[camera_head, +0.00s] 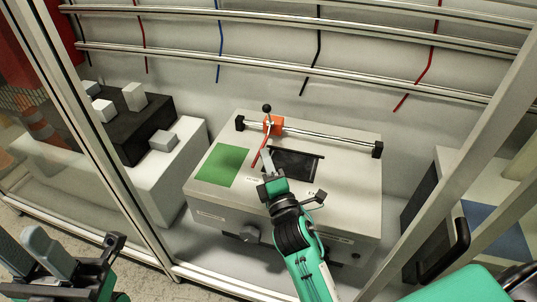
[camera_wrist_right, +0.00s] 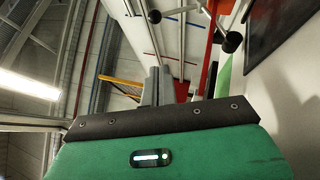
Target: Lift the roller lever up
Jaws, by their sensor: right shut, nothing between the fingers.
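The roller lever (camera_head: 268,117) has a thin rod with a dark round knob, and it stands up at the orange block (camera_head: 277,125) on the chrome bar of the grey machine. In the right wrist view a dark knob (camera_wrist_right: 231,42) and rod show at the upper right, beside a red strip (camera_wrist_right: 213,48). My right gripper (camera_head: 266,158) is shut and empty, just in front of the orange block and close to the red strip. Whether it touches the lever is unclear. My left gripper (camera_head: 32,255) is open and empty at the lower left, far from the machine.
The grey machine's top (camera_head: 335,180) carries a green panel (camera_head: 222,165) and a dark recessed panel (camera_head: 300,165). Metal frame posts (camera_head: 110,170) flank the machine. A black handle (camera_head: 445,255) is at right.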

